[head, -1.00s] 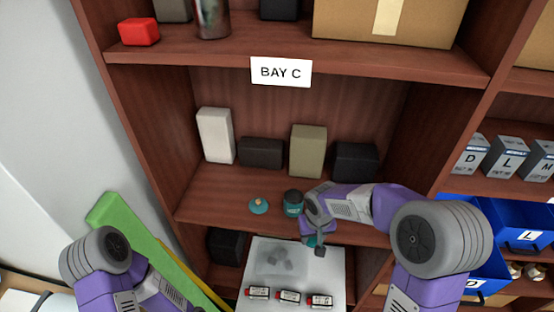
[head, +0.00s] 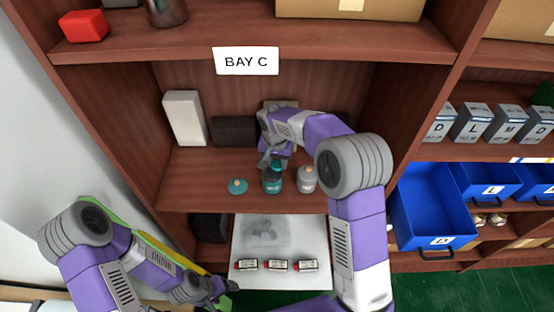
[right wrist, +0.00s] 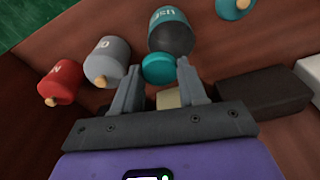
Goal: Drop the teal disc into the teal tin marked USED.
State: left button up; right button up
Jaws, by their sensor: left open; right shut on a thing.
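The teal tin (head: 272,182) marked USED stands upright on the Bay C shelf; it also shows at the top of the right wrist view (right wrist: 168,22), its top end dark and without a lid. A teal lid (head: 237,187) with a tan knob lies on the shelf left of it. My right gripper (head: 272,160) is over the tin in the head view. It is shut on the teal disc (right wrist: 158,68), which sits between the fingertips by the tin's dark top. In the head view the disc is hard to make out. My left gripper (head: 224,292) is open, low and away from the shelf.
A lidded grey tin (head: 306,180) stands close right of the teal tin. A lidded red tin (right wrist: 62,80) stands beyond it in the right wrist view. Boxes (head: 184,117) line the shelf's back. A white tray (head: 240,235) with several small red-ended items is below.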

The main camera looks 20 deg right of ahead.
aim_at(277, 170)
notch_tip(277, 170, down, 5)
jog(key=b, duration=0.3)
jog(key=o, duration=1.1)
jog(key=r, duration=0.5)
jog(key=r+p, duration=0.1)
jog(key=r, duration=0.1)
jog(key=shift+s+a+r, duration=0.2)
jog(key=shift+s+r, duration=0.15)
